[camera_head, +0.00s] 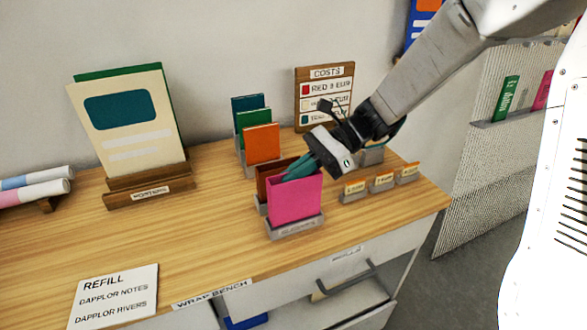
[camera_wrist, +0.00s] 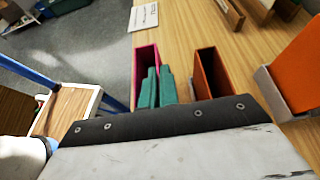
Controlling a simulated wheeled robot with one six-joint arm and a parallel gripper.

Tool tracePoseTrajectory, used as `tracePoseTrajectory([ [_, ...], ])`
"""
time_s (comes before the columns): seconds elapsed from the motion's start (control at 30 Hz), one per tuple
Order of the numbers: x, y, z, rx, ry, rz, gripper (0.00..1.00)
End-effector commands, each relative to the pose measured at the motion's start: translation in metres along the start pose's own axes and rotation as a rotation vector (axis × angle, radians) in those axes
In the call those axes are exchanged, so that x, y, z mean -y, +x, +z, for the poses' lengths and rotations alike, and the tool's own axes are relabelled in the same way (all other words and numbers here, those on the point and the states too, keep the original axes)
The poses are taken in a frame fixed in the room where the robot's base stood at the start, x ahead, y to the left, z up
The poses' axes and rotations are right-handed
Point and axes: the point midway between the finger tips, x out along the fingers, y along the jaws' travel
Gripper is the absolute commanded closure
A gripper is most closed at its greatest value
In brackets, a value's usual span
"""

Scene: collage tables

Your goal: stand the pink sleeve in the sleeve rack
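The pink sleeve (camera_head: 294,197) stands upright at the front end of the grey sleeve rack (camera_head: 295,229) on the bench, its lower edge at the rack. It is hollow and open at the top in the wrist view (camera_wrist: 146,54). My gripper's teal fingers (camera_head: 301,168) reach down at the sleeve's top from behind. In the wrist view the fingers (camera_wrist: 159,88) are close together, one inside the sleeve and one outside, with its wall between them. They look shut on that wall. How deep the base sits in the rack is hidden.
A brown sleeve (camera_wrist: 211,72) stands just behind the pink one. Orange (camera_head: 262,144) and green (camera_head: 254,117) sleeves stand farther back. Small labelled blocks (camera_head: 381,182) stand to the right. A poster stand (camera_head: 150,194) is at left. The bench's front left is clear around a refill note (camera_head: 114,296).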

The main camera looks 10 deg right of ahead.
Motion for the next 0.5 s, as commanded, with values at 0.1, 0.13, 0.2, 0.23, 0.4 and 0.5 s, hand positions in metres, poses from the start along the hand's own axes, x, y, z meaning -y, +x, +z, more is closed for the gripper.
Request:
tracePoseTrajectory([
  [0.1,-0.0002,0.0023,-0.0044,0.001,0.000,0.001,1.00],
  [0.13,-0.0002,0.0027,-0.0053,0.001,0.000,0.001,1.00],
  [0.2,-0.0002,0.0033,-0.0067,0.001,0.000,0.001,1.00],
  [0.23,-0.0002,0.0034,-0.0070,0.001,0.000,0.001,1.00],
  [0.4,-0.0001,0.0034,-0.0070,0.000,-0.001,0.000,1.00],
  [0.5,0.0000,0.0034,-0.0070,0.000,-0.001,0.000,1.00],
])
